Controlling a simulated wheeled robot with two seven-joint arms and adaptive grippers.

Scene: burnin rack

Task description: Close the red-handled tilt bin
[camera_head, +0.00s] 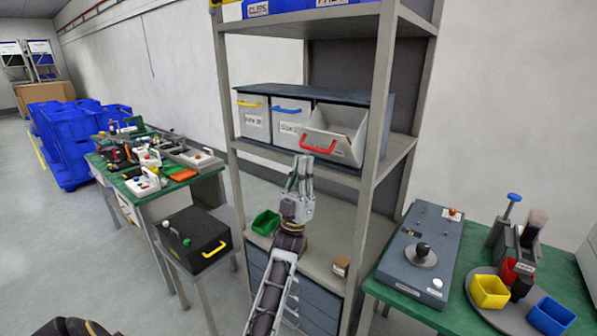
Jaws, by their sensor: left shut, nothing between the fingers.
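The red-handled tilt bin (341,137) is the right one of three grey bins on a rack shelf. It is tilted open towards me, with its front leaning out and its inside showing. Its red handle (319,144) is at the lower left of its front. My left gripper (303,160) is shut and empty, pointing up, just below and left of the red handle. I cannot tell whether its tips touch the bin. The yellow-handled bin (254,116) and the blue-handled bin (289,121) beside it are closed. My right gripper is not in view.
The rack's front right post (372,150) stands right of the bin. A green bin (265,222) and a small brown box (341,266) are on the lower shelf. A control box (421,250) is on the right table. A black case (194,240) stands left.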

